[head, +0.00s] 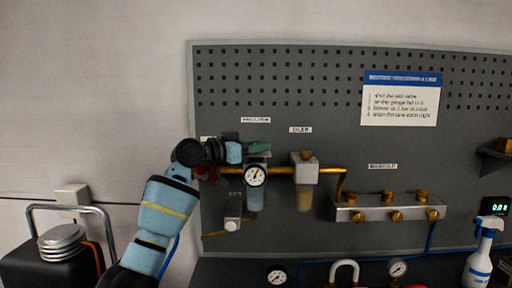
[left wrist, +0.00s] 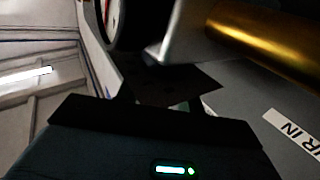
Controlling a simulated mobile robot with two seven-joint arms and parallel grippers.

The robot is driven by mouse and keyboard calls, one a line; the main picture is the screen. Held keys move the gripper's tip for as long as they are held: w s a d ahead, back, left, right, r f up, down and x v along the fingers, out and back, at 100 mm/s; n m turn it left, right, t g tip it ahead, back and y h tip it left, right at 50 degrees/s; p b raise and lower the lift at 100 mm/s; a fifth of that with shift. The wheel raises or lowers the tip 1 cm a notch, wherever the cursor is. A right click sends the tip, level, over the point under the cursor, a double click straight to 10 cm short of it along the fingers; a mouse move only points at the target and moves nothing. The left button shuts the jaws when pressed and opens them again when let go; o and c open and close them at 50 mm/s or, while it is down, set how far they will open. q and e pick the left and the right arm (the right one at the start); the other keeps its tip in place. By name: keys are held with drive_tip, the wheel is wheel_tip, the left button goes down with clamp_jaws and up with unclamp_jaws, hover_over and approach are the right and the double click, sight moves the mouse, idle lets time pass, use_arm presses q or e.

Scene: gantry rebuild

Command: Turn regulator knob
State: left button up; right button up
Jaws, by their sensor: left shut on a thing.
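The regulator (head: 256,199) hangs on the grey pegboard, with a round white gauge (head: 256,176) on its front and a bluish bowl below. My left gripper (head: 257,149) reaches in from the left and is shut at the top of the regulator, just above the gauge. A green part, seemingly the regulator knob (head: 262,150), shows at its fingers; the rest is hidden by them. In the left wrist view the dark fingers (left wrist: 165,88) close on something mostly hidden, with a sliver of green between them. The gauge edge (left wrist: 117,22) is close beyond. My right gripper is not in view.
A brass pipe (head: 278,170) runs right from the regulator to the oiler (head: 305,172) and the manifold (head: 388,209). A small valve block (head: 233,207) hangs at lower left. A spray bottle (head: 481,254) stands at far right.

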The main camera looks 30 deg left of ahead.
use_arm(q)
drive_tip(key=o, duration=1)
drive_tip(key=shift+s+a, duration=0.1)
drive_tip(key=shift+b+v, duration=0.4)
drive_tip(key=shift+v, duration=3.45)
